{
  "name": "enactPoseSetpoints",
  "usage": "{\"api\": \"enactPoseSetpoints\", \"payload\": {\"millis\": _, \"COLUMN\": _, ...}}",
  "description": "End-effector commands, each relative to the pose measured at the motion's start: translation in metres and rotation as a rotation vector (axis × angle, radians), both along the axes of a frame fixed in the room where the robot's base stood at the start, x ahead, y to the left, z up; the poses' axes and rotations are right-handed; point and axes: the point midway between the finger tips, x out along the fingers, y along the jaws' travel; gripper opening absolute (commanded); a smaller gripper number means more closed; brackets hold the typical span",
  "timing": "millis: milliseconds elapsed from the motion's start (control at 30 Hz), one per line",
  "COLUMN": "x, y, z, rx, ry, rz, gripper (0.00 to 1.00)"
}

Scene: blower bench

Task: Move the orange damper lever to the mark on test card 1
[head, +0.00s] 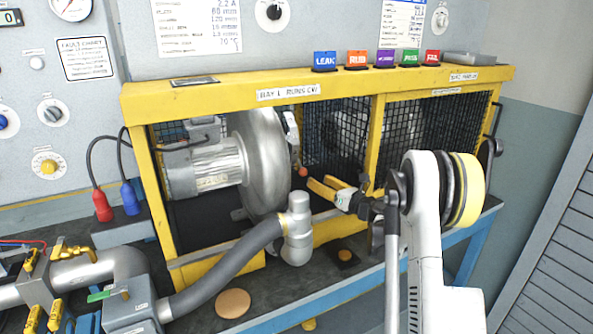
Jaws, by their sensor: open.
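A small orange knob (300,171) shows beside the silver blower (262,160), at the lower end of a grey metal part; I take it to be the end of the damper lever. My gripper (318,184), with yellow fingers, is open just to the right of and slightly below the knob. I cannot tell whether a finger touches it. No object shows between the fingers. A white printed card (197,25) with several values hangs on the wall, and a second card (403,18) hangs at upper right. Neither card's number is readable, and I cannot make out a damper mark.
A yellow frame (230,92) with black mesh panels encloses the blower, its front bay open. A grey hose (225,268) and vertical pipe fitting (297,235) stand in front. Coloured tags (357,59) line the top rail. A round tan disc (233,303) lies on the bench.

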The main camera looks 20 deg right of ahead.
Motion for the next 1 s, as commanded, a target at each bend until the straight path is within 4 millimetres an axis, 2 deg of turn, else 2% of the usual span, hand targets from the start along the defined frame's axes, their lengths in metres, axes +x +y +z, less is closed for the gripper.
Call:
{"api": "enactPoseSetpoints", "payload": {"millis": 300, "x": 0.061, "y": 0.015, "z": -0.004, "rx": -0.002, "ry": 0.0, "rz": 0.003, "gripper": 0.5}}
{"api": "enactPoseSetpoints", "payload": {"millis": 433, "x": 0.08, "y": 0.02, "z": -0.003, "rx": -0.002, "ry": 0.0, "rz": 0.002, "gripper": 0.5}}
{"api": "enactPoseSetpoints", "payload": {"millis": 600, "x": 0.093, "y": 0.022, "z": -0.001, "rx": -0.003, "ry": 0.0, "rz": 0.001, "gripper": 0.5}}
{"api": "enactPoseSetpoints", "payload": {"millis": 867, "x": 0.095, "y": 0.023, "z": 0.0, "rx": -0.003, "ry": 0.0, "rz": 0.001, "gripper": 0.5}}
{"api": "enactPoseSetpoints", "payload": {"millis": 900, "x": 0.095, "y": 0.023, "z": 0.0, "rx": -0.003, "ry": 0.0, "rz": 0.001, "gripper": 0.49}}
{"api": "enactPoseSetpoints", "payload": {"millis": 967, "x": 0.095, "y": 0.023, "z": 0.0, "rx": -0.003, "ry": 0.0, "rz": 0.001, "gripper": 0.3}}
{"api": "enactPoseSetpoints", "payload": {"millis": 1000, "x": 0.095, "y": 0.023, "z": 0.0, "rx": -0.003, "ry": 0.0, "rz": 0.001, "gripper": 0.18}}
